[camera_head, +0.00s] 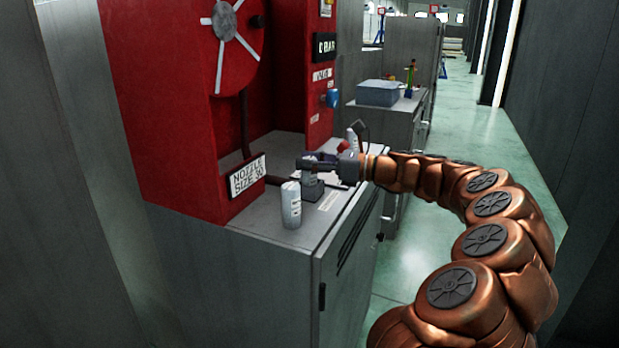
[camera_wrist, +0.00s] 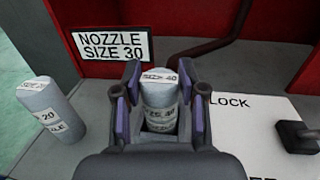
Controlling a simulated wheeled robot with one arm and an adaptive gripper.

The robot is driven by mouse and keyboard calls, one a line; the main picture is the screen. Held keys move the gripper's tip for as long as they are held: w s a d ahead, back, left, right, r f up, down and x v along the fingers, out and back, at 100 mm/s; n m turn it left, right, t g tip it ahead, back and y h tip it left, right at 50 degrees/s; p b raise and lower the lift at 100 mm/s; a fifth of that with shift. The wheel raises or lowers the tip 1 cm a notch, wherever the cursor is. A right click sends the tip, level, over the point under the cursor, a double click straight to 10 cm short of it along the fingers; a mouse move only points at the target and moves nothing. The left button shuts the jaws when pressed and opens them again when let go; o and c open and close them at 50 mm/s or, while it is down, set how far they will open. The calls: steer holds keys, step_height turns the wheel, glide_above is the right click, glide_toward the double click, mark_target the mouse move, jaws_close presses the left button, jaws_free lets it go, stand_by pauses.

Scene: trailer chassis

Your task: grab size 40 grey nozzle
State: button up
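The grey size 40 nozzle (camera_wrist: 159,95) stands upright between the two fingers of my gripper (camera_wrist: 163,98) in the wrist view; its top label reads SIZE 40. The purple-padded fingers are apart, one on each side, with small gaps to the nozzle. In the head view my gripper (camera_head: 316,168) is low over the grey cabinet top, and the nozzle (camera_head: 312,189) is partly hidden beneath it. A second grey nozzle, labelled 20 (camera_wrist: 50,112), stands to the left in the wrist view; it also shows in the head view (camera_head: 291,206), nearer the camera.
A red housing (camera_head: 165,120) with a reel stands behind the nozzles. Its sign reads NOZZLE SIZE 30 (camera_wrist: 113,44). A white lettered plate (camera_wrist: 265,128) and a dark handle (camera_wrist: 297,137) lie right of my gripper. A cabinet with a blue-grey box (camera_head: 378,93) stands further back.

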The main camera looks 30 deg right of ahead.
jaws_close()
